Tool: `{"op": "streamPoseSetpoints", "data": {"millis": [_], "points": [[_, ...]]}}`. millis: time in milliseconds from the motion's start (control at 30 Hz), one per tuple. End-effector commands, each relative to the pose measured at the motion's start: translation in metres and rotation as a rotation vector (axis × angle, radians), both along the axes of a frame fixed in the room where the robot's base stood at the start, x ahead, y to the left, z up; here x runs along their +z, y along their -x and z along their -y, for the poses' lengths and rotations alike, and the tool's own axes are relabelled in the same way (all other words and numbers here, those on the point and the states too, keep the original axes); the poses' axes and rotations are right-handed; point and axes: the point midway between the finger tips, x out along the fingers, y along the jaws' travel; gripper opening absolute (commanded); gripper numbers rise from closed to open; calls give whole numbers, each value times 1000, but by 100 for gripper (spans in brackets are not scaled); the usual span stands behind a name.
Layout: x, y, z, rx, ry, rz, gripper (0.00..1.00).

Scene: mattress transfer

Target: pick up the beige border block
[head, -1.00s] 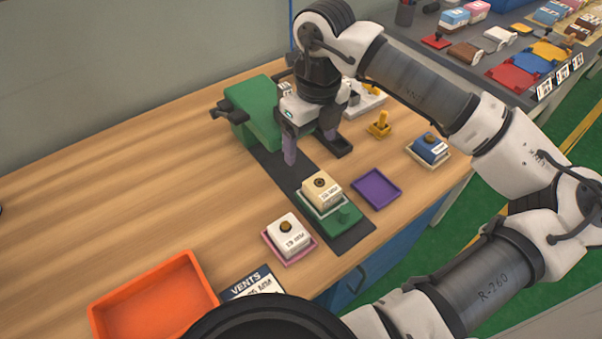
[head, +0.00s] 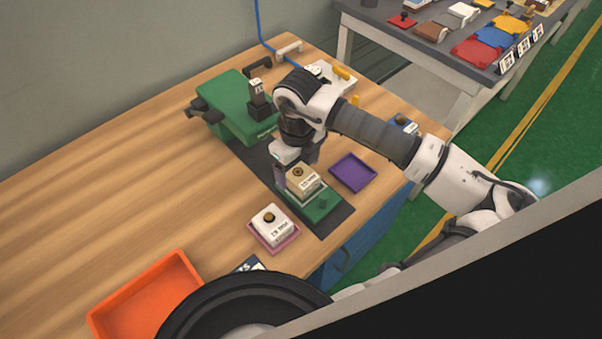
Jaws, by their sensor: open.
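The beige border block (head: 302,178) has a dark round knob on top and a lettered label on its side. It sits on a pale plate on the green base (head: 322,205) of the press, on the dark strip. My gripper (head: 296,172) is open and low at the block, with one finger at its left side and the other behind it. I cannot tell whether the fingers touch the block. The gripper and wrist hide the area just behind the block.
A white block (head: 270,220) on a pink tray stands in front. An empty purple tray (head: 353,173) lies to the right. The green press body (head: 235,110) is behind, and an orange bin (head: 150,300) is at the front left. The left of the wooden table is clear.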

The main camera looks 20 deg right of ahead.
Motion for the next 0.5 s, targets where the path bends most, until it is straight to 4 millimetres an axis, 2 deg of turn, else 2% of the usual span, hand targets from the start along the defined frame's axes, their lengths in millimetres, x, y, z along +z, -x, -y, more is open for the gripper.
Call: {"op": "streamPoseSetpoints", "data": {"millis": [200, 400, 500], "points": [[-20, 0, 0, 1, 0, 0, 80], [-21, 0, 0, 1, 1, 0, 80], [-21, 0, 0, 1, 1, 0, 68]]}}
